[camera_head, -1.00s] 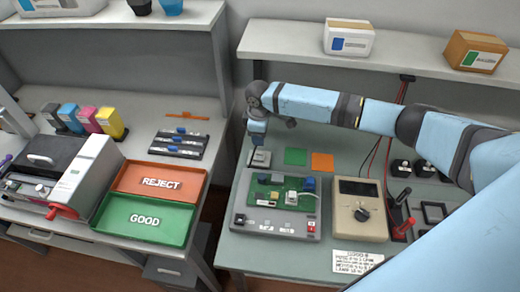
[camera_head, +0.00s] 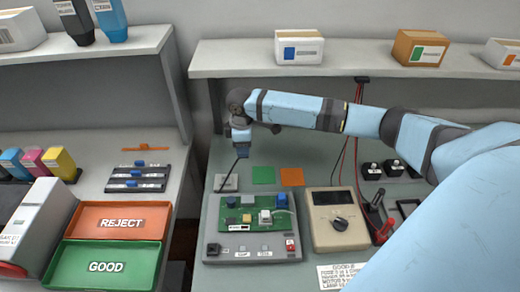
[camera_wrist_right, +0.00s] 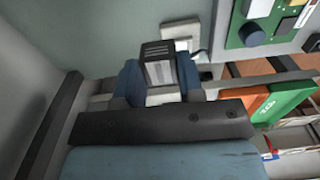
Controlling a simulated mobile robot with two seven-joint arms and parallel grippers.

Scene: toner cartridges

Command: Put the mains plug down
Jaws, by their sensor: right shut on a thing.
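My right gripper (camera_head: 241,152) hangs above the back left of the right-hand bench. In the wrist view its blue fingers (camera_wrist_right: 160,85) are shut on the grey ribbed mains plug (camera_wrist_right: 158,62). In the head view the fingers mostly hide the plug, and a dark cord (camera_head: 230,173) runs down from there. A small pale square block (camera_head: 227,183) lies on the bench just below the gripper. It also shows behind the plug in the wrist view (camera_wrist_right: 180,30). The plug looks apart from it, but the gap is hard to judge. My left gripper is not in view.
A grey test fixture (camera_head: 252,246) with a green circuit board stands in front of the block. Green (camera_head: 263,175) and orange (camera_head: 292,177) squares lie to its right, then a beige meter (camera_head: 338,237). A gap separates this bench from the one with the REJECT (camera_head: 85,221) and GOOD (camera_head: 75,268) trays.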

